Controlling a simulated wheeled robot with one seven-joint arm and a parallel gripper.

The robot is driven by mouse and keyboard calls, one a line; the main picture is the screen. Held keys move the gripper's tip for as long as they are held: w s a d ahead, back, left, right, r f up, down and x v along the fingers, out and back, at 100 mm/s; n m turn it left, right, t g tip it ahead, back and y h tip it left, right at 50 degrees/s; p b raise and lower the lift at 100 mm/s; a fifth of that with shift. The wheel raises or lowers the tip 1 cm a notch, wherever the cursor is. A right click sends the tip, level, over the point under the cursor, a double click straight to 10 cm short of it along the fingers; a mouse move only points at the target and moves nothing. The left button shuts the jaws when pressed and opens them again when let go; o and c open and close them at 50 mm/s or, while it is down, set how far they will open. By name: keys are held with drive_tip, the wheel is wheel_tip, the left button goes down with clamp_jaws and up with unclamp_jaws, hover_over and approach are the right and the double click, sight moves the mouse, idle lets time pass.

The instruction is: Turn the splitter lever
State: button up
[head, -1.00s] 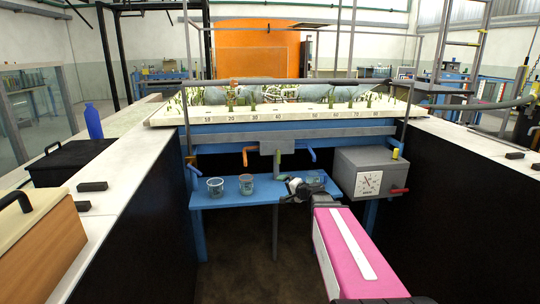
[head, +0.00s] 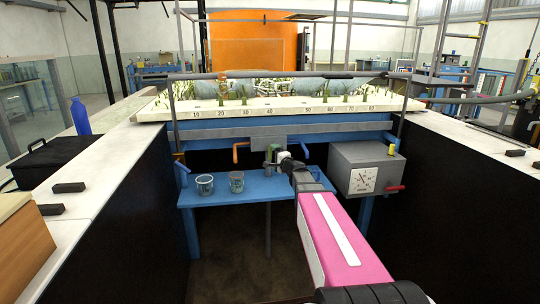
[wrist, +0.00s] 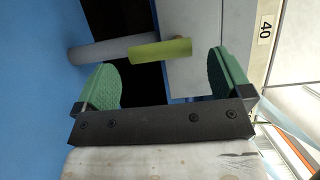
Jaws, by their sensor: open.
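The splitter lever shows in the wrist view as a short yellow-green grip (wrist: 160,50) below a grey box. In the head view the grey box (head: 290,138) hangs at the middle of the flume's front, and my gripper mostly hides the lever. My gripper (head: 273,151) is up at the lever, just under the box. In the wrist view its two green-padded fingers (wrist: 170,78) are wide apart, one on each side of the grip in the picture. The grip looks clear of both pads; its depth between them is hard to tell.
An orange handle (head: 240,151) is left of the box and blue handles flank it. A grey dial box (head: 366,168) with a red handle is at right. A grey rod (wrist: 105,50) adjoins the grip.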

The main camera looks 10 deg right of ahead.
sight(270, 154)
drive_tip(key=x, duration=0.4)
drive_tip(key=shift+w, duration=0.15)
drive_tip(key=c, duration=0.9)
drive_tip(key=shift+c, duration=0.2)
drive_tip(key=m, duration=0.1)
drive_tip(key=m+t, duration=0.1)
drive_tip(key=shift+a+m, duration=0.25)
drive_tip(key=shift+m, duration=0.05)
drive_tip(key=shift+a+r+m+t, duration=0.1)
drive_tip(key=shift+m+t, duration=0.15)
drive_tip(key=shift+m, duration=0.5)
drive_tip(key=shift+a+f+m+t, duration=0.15)
drive_tip(key=shift+m+t, duration=0.15)
drive_tip(key=shift+m, duration=0.5)
drive_tip(key=shift+a+r+m+t, duration=0.15)
drive_tip(key=shift+m+t, duration=0.1)
drive_tip(key=shift+m, duration=0.5)
